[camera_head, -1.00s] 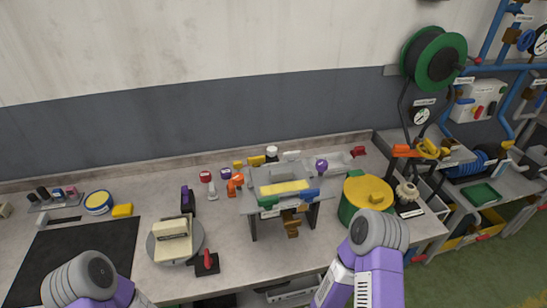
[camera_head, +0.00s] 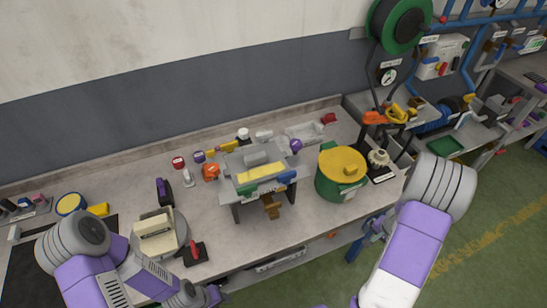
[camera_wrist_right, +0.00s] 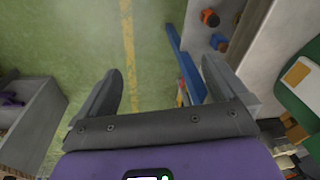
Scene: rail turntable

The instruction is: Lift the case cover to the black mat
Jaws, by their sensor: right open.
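A cream, box-shaped case (camera_head: 155,226) sits on a round grey turntable (camera_head: 181,228) at the left of the bench in the head view. Its top looks like the case cover, but I cannot make out the seam. The black mat (camera_head: 22,268) lies at the far left, partly hidden by my left arm. My left gripper (camera_head: 205,296) is low in the head view, in front of the bench; its jaws are unclear. My right gripper (camera_head: 374,228) is beyond the bench's front right edge, far from the case. In the right wrist view it is open and empty (camera_wrist_right: 163,70).
A red-handled black block (camera_head: 194,252) stands close to the turntable. A grey raised stand (camera_head: 258,165) and a green drum with a yellow lid (camera_head: 342,165) occupy the bench middle and right. Yellow-striped green floor (camera_wrist_right: 150,45) lies beyond my right gripper.

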